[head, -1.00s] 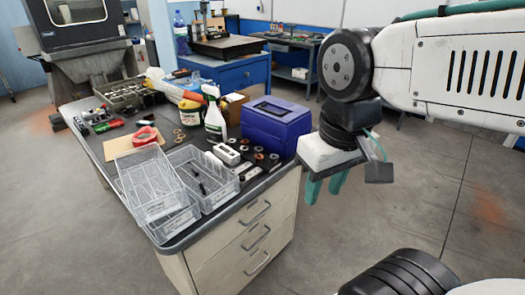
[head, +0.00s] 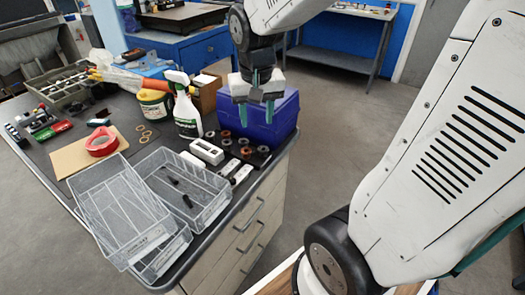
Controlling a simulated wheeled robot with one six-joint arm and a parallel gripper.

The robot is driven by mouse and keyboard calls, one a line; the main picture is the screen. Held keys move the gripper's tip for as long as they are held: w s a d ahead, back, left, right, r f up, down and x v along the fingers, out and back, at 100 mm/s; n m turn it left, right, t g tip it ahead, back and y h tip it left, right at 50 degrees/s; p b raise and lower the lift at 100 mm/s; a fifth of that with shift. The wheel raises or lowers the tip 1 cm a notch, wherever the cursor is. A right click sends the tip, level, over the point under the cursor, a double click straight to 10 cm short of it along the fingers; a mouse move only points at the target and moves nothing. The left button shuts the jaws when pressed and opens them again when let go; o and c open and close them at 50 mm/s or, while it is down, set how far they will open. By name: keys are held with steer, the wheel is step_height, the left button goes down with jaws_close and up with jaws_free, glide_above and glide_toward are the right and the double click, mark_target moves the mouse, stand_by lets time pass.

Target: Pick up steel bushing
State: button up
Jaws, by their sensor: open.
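Several small ring-shaped parts, some reddish-brown and some grey or dark, stand in a dark holder (head: 252,164) near the right edge of the bench. One reddish-brown ring (head: 246,152) sits near the middle of the group. Which of the rings is the steel bushing is too small to tell. My gripper (head: 256,112) points down with two green fingers apart and nothing between them. It is above and beyond the rings, in front of the blue box in the picture.
The blue-purple box (head: 280,118) stands close behind the rings. A spray bottle (head: 186,110) stands left of them. Clear bins (head: 120,208) occupy the near bench corner, with dark items in one. A red tape roll (head: 102,142) lies farther left.

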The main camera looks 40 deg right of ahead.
steer(key=w+d+f+m, duration=0.2)
steer(key=w+d+f, duration=0.2)
steer(key=w+f, duration=0.2)
steer(key=m, duration=0.2)
glide_above(263, 152)
steer(key=f, duration=0.8)
steer(key=shift+w+f, duration=0.15)
steer(key=shift+w, duration=0.25)
steer(key=shift+m, duration=0.3)
steer(key=f, duration=0.5)
steer(key=d+f, duration=0.1)
steer(key=f, duration=0.2)
steer(key=shift+w+f, duration=0.2)
steer(key=shift+f, duration=0.1)
steer(key=c, duration=0.8)
